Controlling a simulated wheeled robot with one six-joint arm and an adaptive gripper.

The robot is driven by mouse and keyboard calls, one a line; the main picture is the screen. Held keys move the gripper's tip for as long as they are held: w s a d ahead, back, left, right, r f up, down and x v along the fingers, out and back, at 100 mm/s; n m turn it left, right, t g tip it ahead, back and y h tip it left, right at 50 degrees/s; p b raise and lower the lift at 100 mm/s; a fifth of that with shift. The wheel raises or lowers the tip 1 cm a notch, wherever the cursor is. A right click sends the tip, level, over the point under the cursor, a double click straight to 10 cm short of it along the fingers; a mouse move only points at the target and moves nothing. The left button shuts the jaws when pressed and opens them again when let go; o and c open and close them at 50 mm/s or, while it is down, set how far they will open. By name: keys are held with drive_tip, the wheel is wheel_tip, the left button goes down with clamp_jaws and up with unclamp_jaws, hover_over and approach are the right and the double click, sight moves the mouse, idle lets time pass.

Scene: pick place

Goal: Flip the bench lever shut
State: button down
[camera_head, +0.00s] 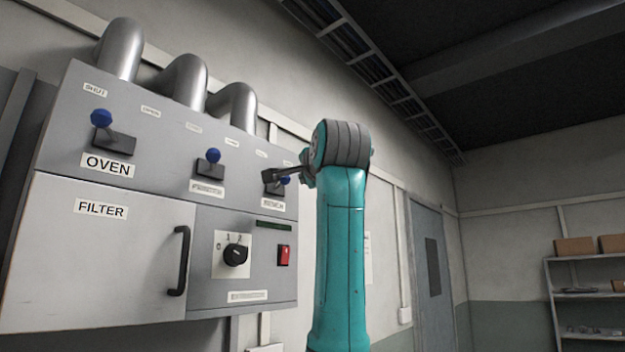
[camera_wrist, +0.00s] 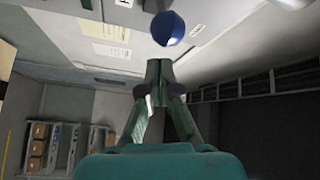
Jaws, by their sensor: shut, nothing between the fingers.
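The bench lever shows as a blue ball knob (camera_head: 285,180) on a dark plate at the right end of the grey panel, above a label that seems to read BENCH (camera_head: 273,204). The knob sits toward the right of its plate; my gripper partly hides the lever. My gripper (camera_head: 268,176) is shut and empty, and reaches across the plate close to the knob. In the wrist view the shut fingertips (camera_wrist: 159,66) point at the blue knob (camera_wrist: 168,28), with a small gap visible between them. I cannot tell about contact in the head view.
The oven lever (camera_head: 101,118) leans left, and a middle lever (camera_head: 213,155) stands between it and the bench lever. Below are a filter door (camera_head: 90,255) with a protruding handle (camera_head: 180,260), a rotary knob (camera_head: 236,254) and a red switch (camera_head: 284,255). Pipes (camera_head: 185,80) rise above.

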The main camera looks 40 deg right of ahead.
sight(281, 183)
drive_tip(key=a, duration=0.3)
drive_tip(key=shift+s+a, duration=0.1)
drive_tip(key=shift+a, duration=0.2)
idle(0.6)
